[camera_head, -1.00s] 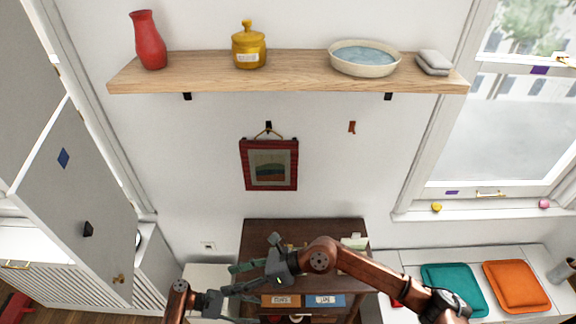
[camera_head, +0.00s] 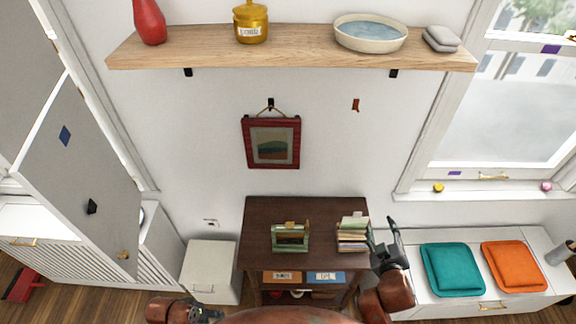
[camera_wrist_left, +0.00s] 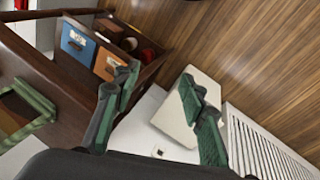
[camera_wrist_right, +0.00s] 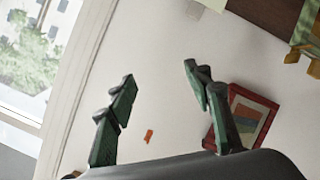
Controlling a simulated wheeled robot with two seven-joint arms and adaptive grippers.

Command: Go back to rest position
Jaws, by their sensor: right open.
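My left gripper (camera_head: 190,311) is low at the bottom edge of the head view, left of centre. In the left wrist view its green-padded fingers (camera_wrist_left: 160,76) stand apart with nothing held between them. My right gripper (camera_head: 392,243) points up just right of the dark wooden table in the head view. In the right wrist view its fingers (camera_wrist_right: 158,74) are spread and empty, facing the white wall.
The dark table (camera_head: 322,212) bears a green-framed object (camera_head: 290,238) and a stack of books (camera_head: 352,236). A white box (camera_head: 211,268) stands to its left. A bench with teal (camera_head: 452,270) and orange (camera_head: 514,267) cushions is right. A cabinet door (camera_head: 85,185) hangs open left.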

